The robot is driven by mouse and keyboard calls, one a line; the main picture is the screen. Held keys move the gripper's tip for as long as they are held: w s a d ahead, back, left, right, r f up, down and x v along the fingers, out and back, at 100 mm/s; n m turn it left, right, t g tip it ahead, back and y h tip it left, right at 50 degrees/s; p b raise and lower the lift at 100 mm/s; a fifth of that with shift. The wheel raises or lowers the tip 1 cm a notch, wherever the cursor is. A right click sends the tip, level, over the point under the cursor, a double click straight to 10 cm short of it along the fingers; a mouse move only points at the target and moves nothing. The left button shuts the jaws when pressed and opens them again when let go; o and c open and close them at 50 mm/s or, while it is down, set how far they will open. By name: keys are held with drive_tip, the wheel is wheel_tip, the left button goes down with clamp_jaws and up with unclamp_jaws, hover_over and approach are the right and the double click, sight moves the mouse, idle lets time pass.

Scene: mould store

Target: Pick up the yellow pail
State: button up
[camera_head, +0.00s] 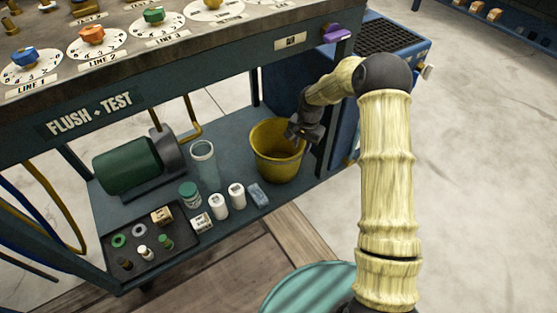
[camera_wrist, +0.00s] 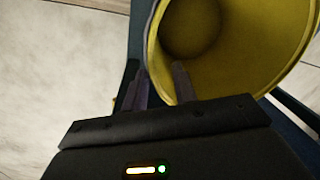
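The yellow pail (camera_head: 277,165) stands upright on the lower shelf of the flush-and-test bench, at the shelf's right end. Its mouth is open upward and it looks empty. My gripper (camera_head: 304,136) is at the pail's right rim in the head view. In the wrist view the pail (camera_wrist: 270,75) fills the upper right. There my gripper (camera_wrist: 160,72) has its fingers apart, with the right finger over the inside of the pail and the left one outside the rim. The pail's wall lies between them, and no firm contact is visible.
A clear cylinder (camera_head: 204,165), a green-lidded jar (camera_head: 189,194), white bottles (camera_head: 219,206) and a dark tray (camera_head: 150,251) of small parts stand left of the pail. A green motor (camera_head: 128,166) sits behind. The bench top (camera_head: 200,72) overhangs the shelf; a blue cabinet (camera_head: 385,60) stands right.

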sight(300, 160)
drive_tip(key=shift+a+f, duration=0.1)
drive_tip(key=shift+f, duration=0.65)
drive_tip(key=shift+f, duration=0.1)
wheel_tip(300, 160, down, 5)
drive_tip(key=b, duration=0.5)
drive_tip(key=shift+f, duration=0.1)
clamp_jaws()
idle(1.1)
